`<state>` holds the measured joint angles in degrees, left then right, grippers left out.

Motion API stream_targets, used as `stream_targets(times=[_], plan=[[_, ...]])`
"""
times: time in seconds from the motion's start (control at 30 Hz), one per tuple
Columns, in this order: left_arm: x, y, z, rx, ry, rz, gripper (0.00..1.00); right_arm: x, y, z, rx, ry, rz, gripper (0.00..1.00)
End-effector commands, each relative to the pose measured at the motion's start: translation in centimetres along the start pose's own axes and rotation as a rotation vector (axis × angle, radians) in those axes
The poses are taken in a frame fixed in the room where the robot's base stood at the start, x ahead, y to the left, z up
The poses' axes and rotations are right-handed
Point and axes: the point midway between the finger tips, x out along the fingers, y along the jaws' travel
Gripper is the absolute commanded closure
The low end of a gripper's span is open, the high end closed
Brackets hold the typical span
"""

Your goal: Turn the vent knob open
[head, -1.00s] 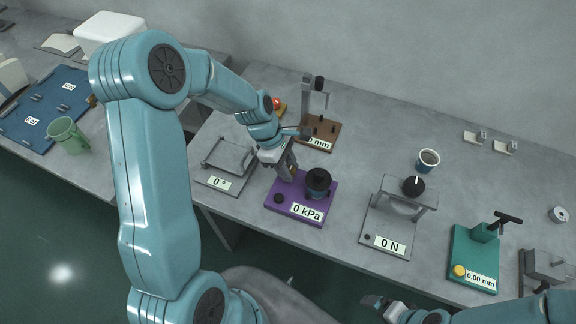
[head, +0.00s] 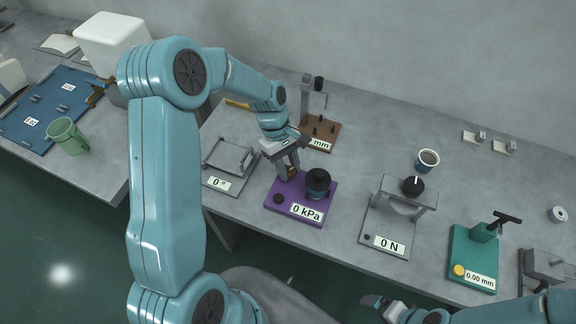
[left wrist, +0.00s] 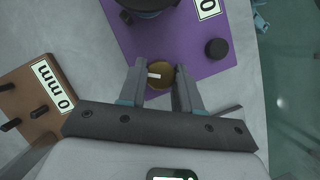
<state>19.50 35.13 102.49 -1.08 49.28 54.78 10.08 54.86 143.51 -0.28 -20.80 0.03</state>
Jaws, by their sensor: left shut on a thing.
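The purple vent plate (head: 315,216) carries a "0 kPa" label, a dark round chamber (head: 318,181) and a small black knob (head: 279,198). A brass knob (left wrist: 160,75) with a white line on top sits at the plate's edge in the left wrist view. My left gripper (left wrist: 159,74) is shut on this brass knob, one finger on each side. In the head view the left gripper (head: 290,173) reaches down to the back left of the plate, and its fingers mostly hide the knob. My right gripper (head: 382,305) is low at the bottom edge, small and partly seen.
A grey "0 °" fixture (head: 228,163) stands left of the plate, and a brown "mm" stand (head: 324,128) is close behind. The "0 N" press (head: 392,238), a cup (head: 427,160) and a teal gauge (head: 473,268) are to the right.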

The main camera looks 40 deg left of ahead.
Motion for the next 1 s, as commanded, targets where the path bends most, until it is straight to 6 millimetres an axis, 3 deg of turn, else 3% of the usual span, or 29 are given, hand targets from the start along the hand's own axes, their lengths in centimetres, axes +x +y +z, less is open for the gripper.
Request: stream_targets(times=[1.0], plan=[[-0.2,0.7,0.1,0.828,0.010,-0.338,0.97,1.1,0.4,0.0,0.000,0.000,0.000,0.00]])
